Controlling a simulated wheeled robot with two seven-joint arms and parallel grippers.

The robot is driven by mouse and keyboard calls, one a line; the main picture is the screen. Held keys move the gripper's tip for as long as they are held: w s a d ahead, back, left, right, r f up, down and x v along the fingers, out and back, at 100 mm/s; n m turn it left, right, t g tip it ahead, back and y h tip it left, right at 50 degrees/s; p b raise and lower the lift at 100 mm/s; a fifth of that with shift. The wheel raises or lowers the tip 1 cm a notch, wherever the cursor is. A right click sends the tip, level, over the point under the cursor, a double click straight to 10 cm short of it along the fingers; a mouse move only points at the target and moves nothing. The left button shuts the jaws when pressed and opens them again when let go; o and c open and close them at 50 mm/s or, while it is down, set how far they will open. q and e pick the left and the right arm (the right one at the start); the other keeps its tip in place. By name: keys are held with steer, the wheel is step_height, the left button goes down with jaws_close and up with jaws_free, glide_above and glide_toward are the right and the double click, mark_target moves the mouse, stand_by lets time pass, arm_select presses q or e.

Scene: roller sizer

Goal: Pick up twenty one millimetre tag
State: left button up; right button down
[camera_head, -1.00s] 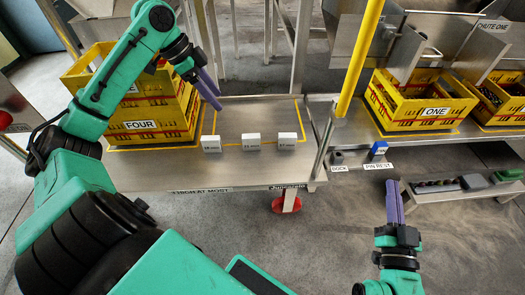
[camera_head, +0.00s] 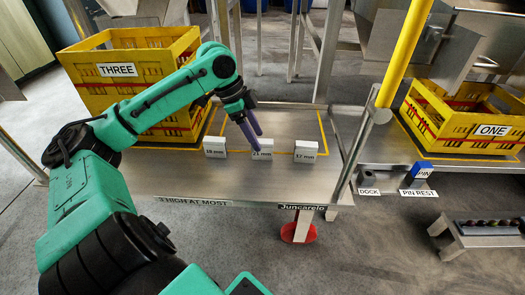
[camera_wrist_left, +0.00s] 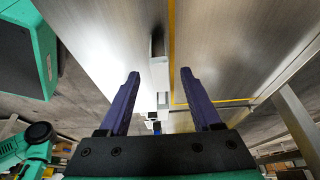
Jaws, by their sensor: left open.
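The 21 mm tag (camera_head: 262,155) is a small white block standing in the middle of a row of white tags on the metal cart top. The 18 mm tag (camera_head: 215,152) stands to its left, and another white tag (camera_head: 305,156) stands to its right. My left gripper (camera_head: 259,142) is open, with its purple fingers pointing down at the 21 mm tag's top. In the left wrist view, a white block (camera_wrist_left: 159,72) shows between the spread fingers, and contact cannot be told. My right gripper is out of view.
Yellow crates, the upper marked THREE (camera_head: 118,70), stand left on the cart (camera_head: 180,168). A yellow post (camera_head: 402,45) rises at its right end. The crate marked ONE (camera_head: 489,130) and a blue PIN block (camera_head: 422,169) are farther right.

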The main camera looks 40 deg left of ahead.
mark_target(260, 141)
arm_select(q)
steer(key=b+x, duration=0.1)
steer(key=x, duration=0.3)
steer(key=shift+w+d+f, duration=0.1)
steer(key=shift+d+f, duration=0.05)
jaws_close()
